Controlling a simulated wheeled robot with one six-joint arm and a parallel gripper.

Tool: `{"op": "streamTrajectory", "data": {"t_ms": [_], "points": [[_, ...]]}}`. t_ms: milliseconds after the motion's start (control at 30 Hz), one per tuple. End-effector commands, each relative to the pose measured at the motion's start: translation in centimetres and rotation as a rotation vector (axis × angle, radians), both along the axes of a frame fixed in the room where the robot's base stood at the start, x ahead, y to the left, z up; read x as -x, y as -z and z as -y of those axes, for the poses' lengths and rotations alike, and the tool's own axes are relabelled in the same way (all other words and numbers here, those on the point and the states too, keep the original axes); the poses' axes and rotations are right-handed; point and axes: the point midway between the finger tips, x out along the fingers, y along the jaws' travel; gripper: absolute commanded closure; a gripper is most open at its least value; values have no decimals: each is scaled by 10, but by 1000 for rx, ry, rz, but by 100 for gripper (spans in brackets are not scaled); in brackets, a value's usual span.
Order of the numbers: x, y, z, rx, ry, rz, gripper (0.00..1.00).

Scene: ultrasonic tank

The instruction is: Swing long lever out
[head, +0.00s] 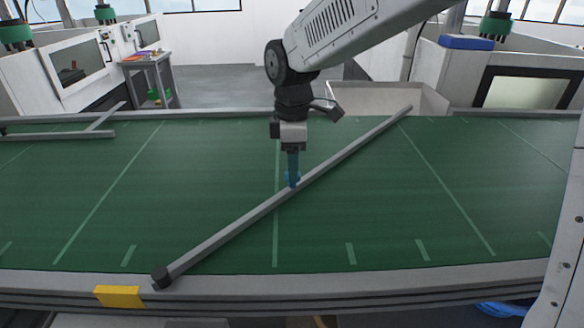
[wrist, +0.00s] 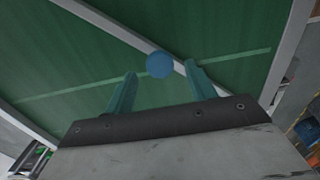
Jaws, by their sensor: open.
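The long lever (head: 235,227) is a straight grey bar lying diagonally over the green belt. It runs from a dark pivot block (head: 161,277) at the near left rail to the far right edge. A blue round knob (head: 288,178) sits about midway along it, partly hidden by my fingers. My gripper (head: 292,172) points down at the knob. In the wrist view the knob (wrist: 160,65) appears between the spread fingertips of my gripper (wrist: 161,69), and the bar (wrist: 125,38) passes behind it. I cannot tell whether the fingers touch the knob.
The green belt (head: 400,220) with pale stripes is mostly clear on both sides of the bar. A yellow block (head: 119,296) is on the near rail. Another grey bar frame (head: 60,134) lies at the far left. A pale bin (head: 375,99) stands beyond the belt.

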Motion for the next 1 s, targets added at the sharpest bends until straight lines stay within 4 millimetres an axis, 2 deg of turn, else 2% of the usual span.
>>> {"op": "streamTrajectory", "data": {"t_ms": [100,200,467,500,700,867,1000], "points": [[0,15,0,1,1,-2,45],[0,21,0,0,1,0,45],[0,23,1,0,2,1,45],[0,23,1,0,2,1,47],[0,23,1,0,2,1,100],[1,22,-1,0,2,1,100],[7,22,-11,-1,3,0,100]]}}
